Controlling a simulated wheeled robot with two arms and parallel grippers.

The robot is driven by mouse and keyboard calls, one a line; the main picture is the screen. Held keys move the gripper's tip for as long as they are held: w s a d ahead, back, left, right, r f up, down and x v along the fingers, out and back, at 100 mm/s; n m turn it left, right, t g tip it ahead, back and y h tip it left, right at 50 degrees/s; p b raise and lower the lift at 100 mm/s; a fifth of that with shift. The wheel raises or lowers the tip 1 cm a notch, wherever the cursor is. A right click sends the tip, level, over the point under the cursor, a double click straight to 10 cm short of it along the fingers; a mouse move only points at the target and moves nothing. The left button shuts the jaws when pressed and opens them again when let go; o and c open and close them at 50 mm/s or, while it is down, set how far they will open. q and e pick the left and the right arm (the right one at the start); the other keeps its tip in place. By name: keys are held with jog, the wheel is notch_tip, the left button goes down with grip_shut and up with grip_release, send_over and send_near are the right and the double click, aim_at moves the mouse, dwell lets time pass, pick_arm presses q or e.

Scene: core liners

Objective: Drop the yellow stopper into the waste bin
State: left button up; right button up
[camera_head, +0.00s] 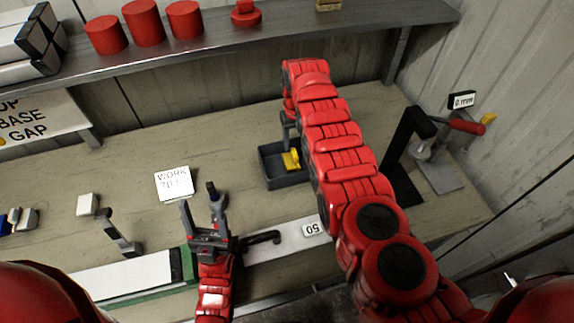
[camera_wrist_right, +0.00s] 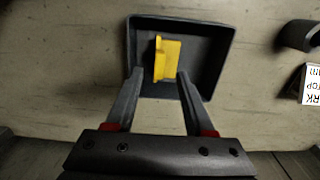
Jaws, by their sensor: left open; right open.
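The yellow stopper (camera_head: 291,160) is inside a small dark grey open-topped bin (camera_head: 284,183) on the bench; I cannot tell whether this is the waste bin. In the right wrist view the stopper (camera_wrist_right: 167,60) lies inside the walls of the bin (camera_wrist_right: 222,60). My right gripper (camera_wrist_right: 160,74) is open, its fingertips over the bin and apart, on either side of the stopper's near end. In the head view this gripper is largely hidden by my red arm. My left gripper (camera_head: 198,196) is open and empty above the front of the bench, left of the bin.
A paper note (camera_head: 174,183) lies left of the bin. A red-handled lever tool (camera_head: 440,155) stands at the right. Red cylinders (camera_head: 144,22) sit on the shelf behind. A white block (camera_head: 87,204) and a grey stand (camera_head: 118,232) are at the left. The bench between note and shelf is clear.

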notch_tip(320, 180, up, 17)
jog(key=p, duration=0.3)
jog(key=shift+r, duration=0.15)
dwell(0.3)
